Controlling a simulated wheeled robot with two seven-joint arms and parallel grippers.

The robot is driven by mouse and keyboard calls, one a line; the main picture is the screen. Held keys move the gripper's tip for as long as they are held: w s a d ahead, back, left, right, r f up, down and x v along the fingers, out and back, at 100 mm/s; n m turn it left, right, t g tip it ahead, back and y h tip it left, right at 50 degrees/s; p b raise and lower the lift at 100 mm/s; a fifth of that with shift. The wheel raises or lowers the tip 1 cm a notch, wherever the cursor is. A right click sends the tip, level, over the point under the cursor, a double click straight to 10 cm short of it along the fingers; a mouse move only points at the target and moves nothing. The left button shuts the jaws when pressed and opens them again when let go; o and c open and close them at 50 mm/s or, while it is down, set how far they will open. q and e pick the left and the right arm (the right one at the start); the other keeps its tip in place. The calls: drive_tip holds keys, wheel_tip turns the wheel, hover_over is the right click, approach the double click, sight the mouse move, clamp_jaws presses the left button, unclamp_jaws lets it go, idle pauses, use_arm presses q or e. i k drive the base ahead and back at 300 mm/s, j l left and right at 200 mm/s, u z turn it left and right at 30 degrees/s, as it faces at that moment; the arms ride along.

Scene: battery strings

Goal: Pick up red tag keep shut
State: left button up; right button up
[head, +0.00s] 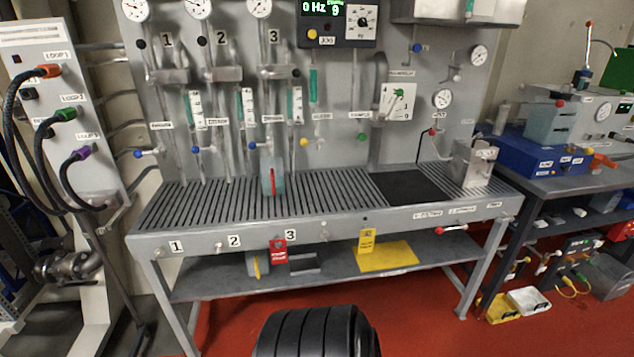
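A red tag (278,252) with small white lettering hangs on the front edge of the grey bench (190,225), just left of the label 3's lower side. Its lettering is too small to read surely. A yellow tag (367,242) hangs on the same edge further right. Neither of my grippers shows in the head view, so nothing can be seen touching the red tag.
The bench has a slatted top with a clear container (273,180) on it and a metal box (474,162) at the right. A yellow mat (385,256) lies on the lower shelf. A hose panel (60,110) stands left. Red floor (420,325) is open in front.

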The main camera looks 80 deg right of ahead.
sight(279, 256)
drive_tip(key=z, duration=2.35)
